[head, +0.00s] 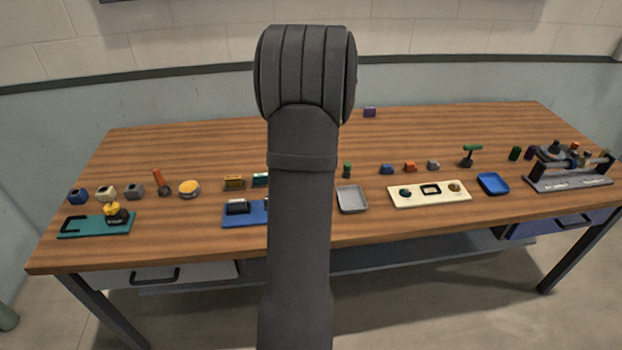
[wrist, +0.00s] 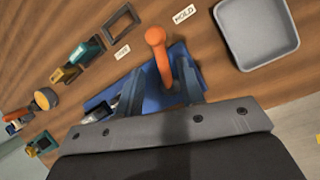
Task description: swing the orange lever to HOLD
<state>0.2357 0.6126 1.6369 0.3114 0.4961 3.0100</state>
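In the wrist view an orange lever (wrist: 157,48) with a rounded knob rises from a blue base (wrist: 182,92). A white HOLD label (wrist: 184,14) lies beyond it to the upper right, and a second small white label (wrist: 122,52), too blurred to read, lies to its left. My gripper (wrist: 160,88) is open, its two fingers apart, with the lever between or just beyond them; I cannot tell if they touch it. In the head view the blue base (head: 232,218) shows left of my arm, which hides the lever and my gripper.
A grey tray (wrist: 258,32) stands right of the lever; it also shows in the head view (head: 352,199). A dark square frame (wrist: 122,21) and yellow (wrist: 64,76) and teal (wrist: 86,52) blocks lie to the left. A cream panel (head: 430,194) stands farther right.

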